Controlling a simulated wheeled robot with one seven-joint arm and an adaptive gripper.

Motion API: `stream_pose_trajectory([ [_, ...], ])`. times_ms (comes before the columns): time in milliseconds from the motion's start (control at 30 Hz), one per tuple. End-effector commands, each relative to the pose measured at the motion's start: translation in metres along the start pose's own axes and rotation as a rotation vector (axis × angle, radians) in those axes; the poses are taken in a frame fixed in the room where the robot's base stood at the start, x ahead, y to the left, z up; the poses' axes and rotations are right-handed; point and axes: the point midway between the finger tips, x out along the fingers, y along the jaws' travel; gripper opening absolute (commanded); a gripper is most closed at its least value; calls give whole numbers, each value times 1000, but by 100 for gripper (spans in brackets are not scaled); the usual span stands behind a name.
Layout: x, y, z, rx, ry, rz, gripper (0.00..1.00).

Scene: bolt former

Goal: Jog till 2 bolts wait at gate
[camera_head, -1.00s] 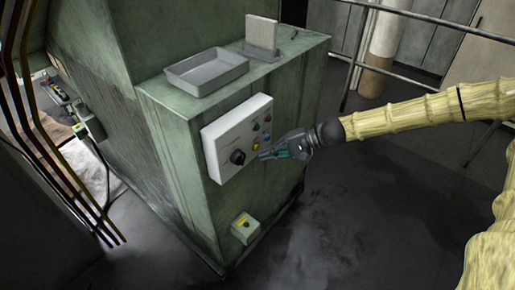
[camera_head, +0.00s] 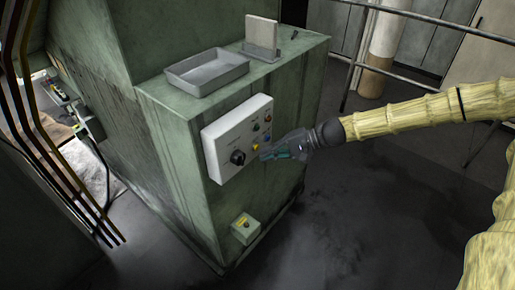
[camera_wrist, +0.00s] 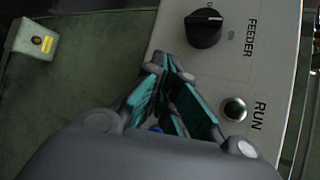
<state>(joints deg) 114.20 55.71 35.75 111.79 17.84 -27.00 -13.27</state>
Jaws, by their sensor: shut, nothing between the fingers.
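The white control panel (camera_head: 225,150) is on the front of the green machine cabinet. It carries a black knob (camera_head: 238,157), a yellow button (camera_head: 256,147) and several small coloured buttons. A bit of blue shows between the fingers. I cannot tell whether they touch the panel. No bolts or gate are discernible.
A grey tray (camera_head: 207,84) with no visible contents and an upright grey plate (camera_head: 261,38) are on the cabinet top. A railing (camera_head: 349,85) stands behind.

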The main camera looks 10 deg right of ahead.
Motion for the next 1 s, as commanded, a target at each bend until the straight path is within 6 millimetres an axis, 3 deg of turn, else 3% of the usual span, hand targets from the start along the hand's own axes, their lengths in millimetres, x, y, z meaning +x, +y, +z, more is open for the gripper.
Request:
stream_pose_trajectory([
  [1000,8,-6,-5,0,0,0,0],
])
